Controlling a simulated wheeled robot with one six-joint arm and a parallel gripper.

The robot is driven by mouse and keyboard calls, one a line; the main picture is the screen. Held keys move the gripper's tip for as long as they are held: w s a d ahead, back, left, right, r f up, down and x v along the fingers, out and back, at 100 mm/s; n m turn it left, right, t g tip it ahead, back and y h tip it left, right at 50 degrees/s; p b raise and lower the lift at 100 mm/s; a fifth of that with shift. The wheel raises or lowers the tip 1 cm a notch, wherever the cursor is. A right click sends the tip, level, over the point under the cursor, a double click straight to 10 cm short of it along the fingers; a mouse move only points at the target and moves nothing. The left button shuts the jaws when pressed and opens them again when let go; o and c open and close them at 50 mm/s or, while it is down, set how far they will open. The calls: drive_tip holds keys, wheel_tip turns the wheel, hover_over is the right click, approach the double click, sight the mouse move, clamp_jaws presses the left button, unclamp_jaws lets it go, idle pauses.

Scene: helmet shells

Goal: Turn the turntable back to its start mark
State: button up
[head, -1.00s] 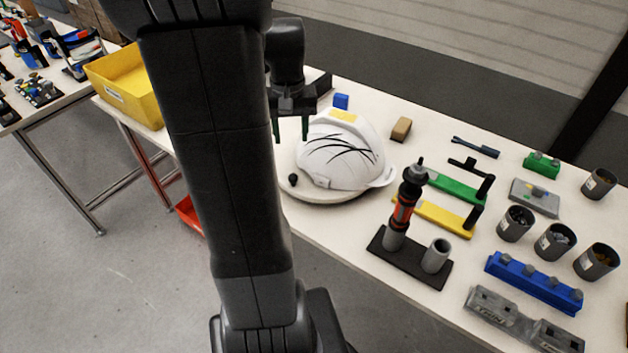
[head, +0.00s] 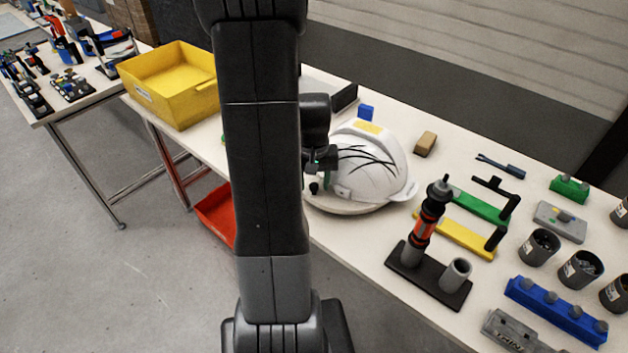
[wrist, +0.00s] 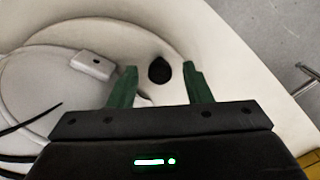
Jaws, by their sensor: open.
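The round off-white turntable (head: 352,209) lies on the bench and bears a white helmet shell (head: 372,178) with black curved lines and a yellow patch. A small black knob (head: 314,188) stands near the turntable's edge; it also shows in the wrist view (wrist: 159,70). My gripper (wrist: 158,76) is open, with its green fingers on either side of the knob in the wrist picture and not touching it. In the head view my gripper (head: 321,172) is low by the knob, left of the helmet, partly hidden by my arm. I cannot make out a start mark.
A dark stand with a red-and-black tool (head: 428,218) is right of the turntable. A tan block (head: 425,144) and blue block (head: 366,112) sit behind. A yellow bin (head: 170,85) is at the left. Bench space directly around the turntable is mostly clear.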

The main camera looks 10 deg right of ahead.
clamp_jaws()
drive_tip(key=shift+w, duration=0.15)
